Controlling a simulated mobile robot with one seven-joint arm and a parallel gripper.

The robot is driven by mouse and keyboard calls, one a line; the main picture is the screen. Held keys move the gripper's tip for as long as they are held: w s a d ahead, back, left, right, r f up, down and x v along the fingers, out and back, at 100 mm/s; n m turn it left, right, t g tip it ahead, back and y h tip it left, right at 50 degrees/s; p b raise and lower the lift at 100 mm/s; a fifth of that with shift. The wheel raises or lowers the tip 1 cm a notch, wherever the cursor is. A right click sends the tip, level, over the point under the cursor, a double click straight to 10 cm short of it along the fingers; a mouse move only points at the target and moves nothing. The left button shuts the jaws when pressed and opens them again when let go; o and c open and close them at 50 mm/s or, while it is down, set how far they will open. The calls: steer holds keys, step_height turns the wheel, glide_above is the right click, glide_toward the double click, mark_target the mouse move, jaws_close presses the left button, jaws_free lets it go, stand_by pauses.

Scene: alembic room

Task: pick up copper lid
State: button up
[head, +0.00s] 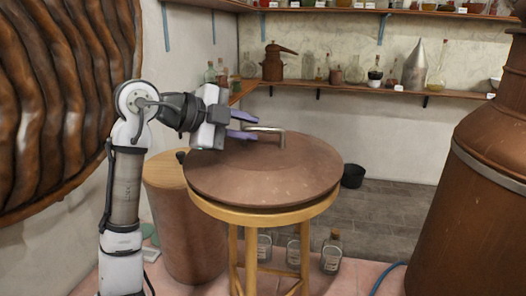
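The copper lid (310,180) is a wide, shallow brown cone lying on a round wooden stool (262,216). A metal bar handle (268,129) stands up at its middle. My gripper (246,125) reaches in from the left, above the lid. Its two purple fingers are apart, one above the other in the picture, with their tips at the left end of the handle. The fingers look open. I cannot tell whether they touch the handle or whether it lies between them; the handle's left end is partly hidden.
A brown cylindrical drum (190,235) stands left of the stool. Several glass bottles (332,252) stand on the floor behind the stool's legs. A large copper vessel (475,200) fills the right side. Wall shelves (350,88) hold bottles and flasks. A dark bucket (353,176) stands behind.

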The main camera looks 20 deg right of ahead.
mark_target(253, 128)
steer(key=shift+p+x, duration=0.3)
steer(key=shift+x, duration=1.2)
jaws_close()
steer(key=shift+r, duration=0.1)
